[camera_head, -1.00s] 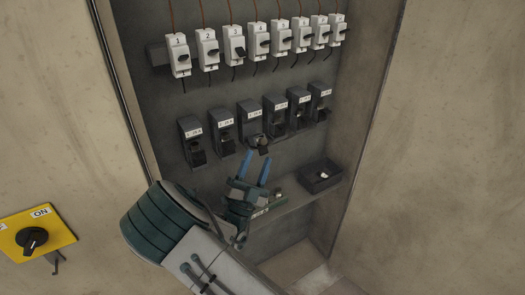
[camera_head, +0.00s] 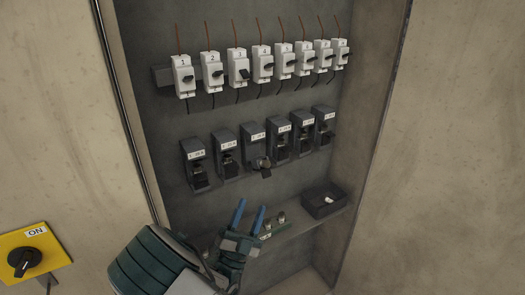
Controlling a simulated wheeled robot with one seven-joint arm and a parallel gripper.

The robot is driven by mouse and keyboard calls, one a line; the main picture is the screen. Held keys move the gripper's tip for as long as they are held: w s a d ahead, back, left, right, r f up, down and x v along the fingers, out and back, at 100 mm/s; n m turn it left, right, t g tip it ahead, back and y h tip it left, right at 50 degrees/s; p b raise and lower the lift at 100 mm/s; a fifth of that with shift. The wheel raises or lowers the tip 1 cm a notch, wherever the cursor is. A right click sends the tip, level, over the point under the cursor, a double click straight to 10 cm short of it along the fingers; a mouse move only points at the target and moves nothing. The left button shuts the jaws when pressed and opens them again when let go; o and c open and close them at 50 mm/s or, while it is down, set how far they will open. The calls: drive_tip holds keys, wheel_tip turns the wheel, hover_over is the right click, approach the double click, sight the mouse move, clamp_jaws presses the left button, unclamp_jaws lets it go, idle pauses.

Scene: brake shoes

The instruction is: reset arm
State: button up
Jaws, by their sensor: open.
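My gripper (camera_head: 252,212) is in the lower middle of the head view, in front of the cabinet's shelf. Its two blue fingers point up and stand apart, with nothing seen between them. It is below the row of dark fuse holders and apart from them. The third fuse holder (camera_head: 254,143) has a part sticking out at its lower end, unlike its neighbours. My arm comes in from the bottom edge and hides part of the shelf.
White numbered breakers (camera_head: 262,66) run along the top of the cabinet. A small dark box (camera_head: 324,201) with a light piece inside stands on the shelf (camera_head: 297,229), near small cylindrical parts (camera_head: 281,218). A yellow plate with a black rotary switch (camera_head: 25,263) is on the left wall.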

drive_tip(key=w+d+f+n+g+y, duration=0.2)
drive_tip(key=w+d+g+y, duration=0.4)
drive_tip(key=w+d+g, duration=0.4)
drive_tip(key=s+d+r+n+g+y, duration=0.2)
drive_tip(key=s+d+n+g, duration=0.2)
drive_tip(key=s, duration=0.6)
drive_tip(key=s+d+r+n+g+y, duration=0.2)
drive_tip(key=s+d+n+g, duration=0.25)
drive_tip(key=s, duration=0.45)
drive_tip(key=s+d+r+n+g+y, duration=0.25)
drive_tip(key=s+n+g, duration=0.2)
drive_tip(key=s, duration=0.55)
drive_tip(key=shift+t+h, duration=0.55)
drive_tip(key=shift+t, duration=0.25)
drive_tip(key=r+p, duration=0.2)
drive_tip(key=r, duration=0.1)
drive_tip(key=r+p, duration=0.1)
drive_tip(key=p, duration=0.1)
drive_tip(key=shift+d+r, duration=0.35)
drive_tip(key=shift+r, duration=0.05)
